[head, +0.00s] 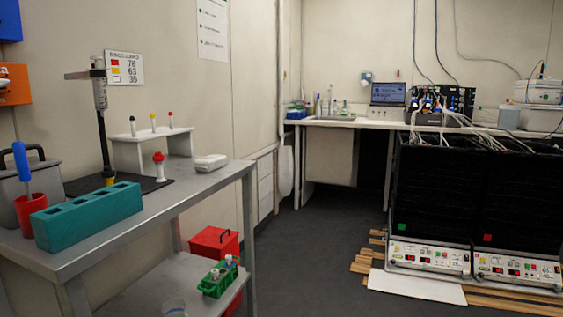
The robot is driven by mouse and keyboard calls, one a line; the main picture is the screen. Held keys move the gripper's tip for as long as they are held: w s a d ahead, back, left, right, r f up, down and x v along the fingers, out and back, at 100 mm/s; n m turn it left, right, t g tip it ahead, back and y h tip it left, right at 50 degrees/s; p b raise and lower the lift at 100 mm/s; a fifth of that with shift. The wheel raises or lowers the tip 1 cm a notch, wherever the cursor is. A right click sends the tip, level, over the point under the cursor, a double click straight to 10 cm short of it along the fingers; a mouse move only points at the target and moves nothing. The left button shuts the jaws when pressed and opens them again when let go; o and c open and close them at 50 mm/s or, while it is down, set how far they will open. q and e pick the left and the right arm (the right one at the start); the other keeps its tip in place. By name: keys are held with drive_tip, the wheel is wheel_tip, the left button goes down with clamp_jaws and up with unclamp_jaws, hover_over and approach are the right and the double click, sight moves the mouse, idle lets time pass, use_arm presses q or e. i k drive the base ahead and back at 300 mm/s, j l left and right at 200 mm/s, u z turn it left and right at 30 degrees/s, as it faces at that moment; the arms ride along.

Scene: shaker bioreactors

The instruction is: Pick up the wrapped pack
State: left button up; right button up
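A small white, rounded, flat object (210,162) lies near the far right end of the grey metal table (165,212) in the head view. It looks like the wrapped pack, but it is too small to make out any wrapping. Nothing touches it, and the table around it is clear. Neither of my grippers is in view.
A teal block with wells (88,215), a red cup (31,212), a red-capped tube (159,167) and a white rack (152,150) share the table. A green tube holder (219,279) is on the lower shelf. Dark floor (310,240) is open to the right.

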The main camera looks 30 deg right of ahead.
sight(209, 163)
drive_tip(key=z, duration=0.4)
drive_tip(key=u, duration=0.4)
drive_tip(key=i+l+u, duration=0.15)
drive_tip(key=l+u, duration=0.6)
drive_tip(key=l, duration=0.25)
drive_tip(key=l+u, duration=0.3)
drive_tip(key=l, duration=0.85)
drive_tip(key=k+l+u, duration=0.2)
drive_tip(key=l, duration=2.1)
drive_tip(key=i, duration=0.1)
